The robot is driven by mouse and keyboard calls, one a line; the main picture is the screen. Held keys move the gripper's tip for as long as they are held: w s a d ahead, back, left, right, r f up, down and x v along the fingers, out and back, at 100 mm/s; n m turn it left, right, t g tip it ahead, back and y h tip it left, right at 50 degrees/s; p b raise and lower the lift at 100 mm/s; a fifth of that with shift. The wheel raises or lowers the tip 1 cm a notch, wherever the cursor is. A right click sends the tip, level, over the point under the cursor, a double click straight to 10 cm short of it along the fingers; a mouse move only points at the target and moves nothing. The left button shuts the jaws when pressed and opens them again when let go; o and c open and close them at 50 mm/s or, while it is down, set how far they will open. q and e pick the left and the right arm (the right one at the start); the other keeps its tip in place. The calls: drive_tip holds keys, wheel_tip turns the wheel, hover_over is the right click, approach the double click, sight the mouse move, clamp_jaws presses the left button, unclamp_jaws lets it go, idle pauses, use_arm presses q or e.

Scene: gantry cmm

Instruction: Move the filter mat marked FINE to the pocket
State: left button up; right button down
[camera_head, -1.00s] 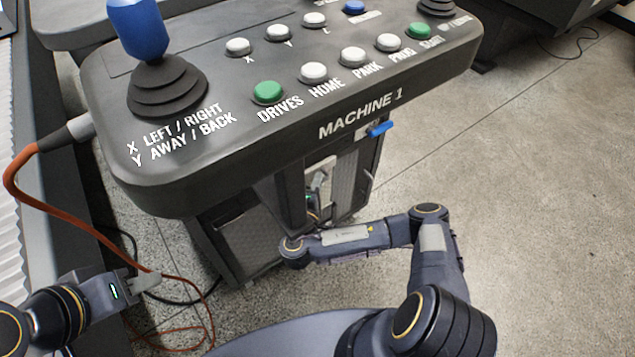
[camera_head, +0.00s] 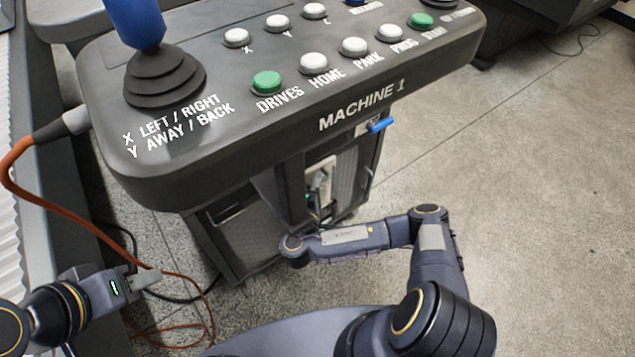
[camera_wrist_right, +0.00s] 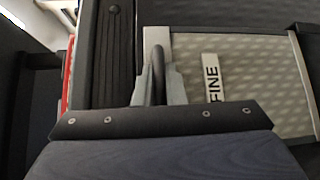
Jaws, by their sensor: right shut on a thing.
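The filter mat marked FINE (camera_wrist_right: 250,75) shows in the right wrist view as a pale textured panel in a light frame, with a white FINE label (camera_wrist_right: 212,79). My right gripper (camera_wrist_right: 158,88) is shut on the dark upright handle at the mat's left side. In the head view my right arm reaches into the open front of the cabinet under the console; the console partly hides the hand there. My left gripper (camera_head: 147,279) is at the lower left, above the floor; its finger gap is too small to tell. I cannot make out the pocket.
The MACHINE 1 console (camera_head: 300,130), with a blue joystick (camera_head: 140,25) and several buttons, overhangs the cabinet (camera_head: 240,235). An orange cable (camera_head: 12,190) loops down on the left near my left gripper. The floor (camera_head: 530,190) at right is clear.

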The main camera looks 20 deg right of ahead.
drive_tip(key=shift+s+p, duration=0.1)
drive_tip(key=shift+p, duration=0.25)
drive_tip(key=shift+f+p, duration=0.1)
drive_tip(key=shift+p, duration=0.2)
drive_tip(key=shift+s+p, duration=0.1)
drive_tip(key=shift+p, duration=0.25)
drive_tip(key=shift+f, duration=0.1)
idle(0.3)
drive_tip(key=shift+f, duration=0.4)
idle(0.5)
